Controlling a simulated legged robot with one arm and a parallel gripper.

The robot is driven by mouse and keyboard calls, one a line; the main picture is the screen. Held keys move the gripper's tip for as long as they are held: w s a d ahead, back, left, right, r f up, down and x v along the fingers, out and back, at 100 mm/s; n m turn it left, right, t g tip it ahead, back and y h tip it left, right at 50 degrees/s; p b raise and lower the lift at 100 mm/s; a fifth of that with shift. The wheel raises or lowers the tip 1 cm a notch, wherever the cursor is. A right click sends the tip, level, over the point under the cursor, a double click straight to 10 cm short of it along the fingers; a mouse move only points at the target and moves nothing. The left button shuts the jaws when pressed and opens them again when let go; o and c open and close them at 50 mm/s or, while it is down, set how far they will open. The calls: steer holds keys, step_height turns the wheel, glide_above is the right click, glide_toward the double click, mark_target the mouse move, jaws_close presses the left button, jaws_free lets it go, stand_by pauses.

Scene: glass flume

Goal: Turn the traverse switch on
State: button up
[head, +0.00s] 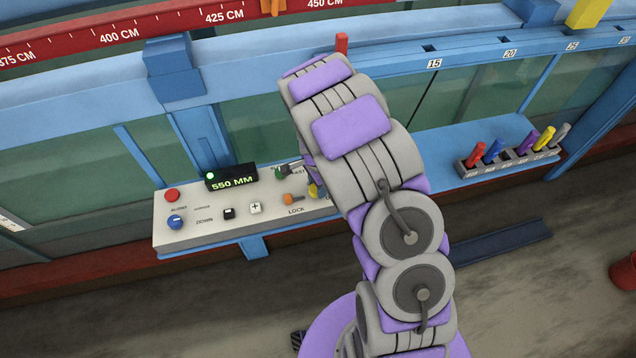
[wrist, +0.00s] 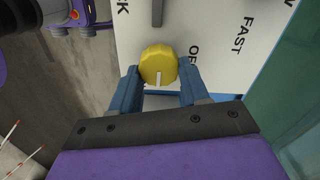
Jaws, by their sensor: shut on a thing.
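The control panel (head: 185,232) is a pale sloped box fixed to the blue rail. A yellow round knob (wrist: 158,62) with a white mark sits on it between the two blue fingers of my gripper (wrist: 159,76), which is shut on it. The white mark points toward the bottom of the wrist view. A partly covered label starting "OF" is to the right of the knob, and "FAST" is farther right. In the head view a bit of the yellow knob (head: 313,191) shows beside my arm, which hides most of my gripper and the panel's right end.
A rack (head: 512,158) of coloured pegs stands right.

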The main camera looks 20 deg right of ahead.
steer(key=o, duration=1.1)
steer(key=shift+a, duration=0.2)
steer(key=shift+c, duration=0.2)
step_height(320, 180, up, 17)
steer(key=shift+r+p, duration=0.2)
steer(key=shift+p, duration=0.1)
steer(key=shift+a, duration=0.1)
steer(key=s+r+n+g+b, duration=0.1)
steer(key=s+n+b, duration=0.7)
steer(key=s, duration=2.6)
steer(key=r+n, duration=0.1)
steer(key=n, duration=0.6)
steer(key=shift+s+r+g, duration=0.25)
steer(key=shift+g, duration=0.15)
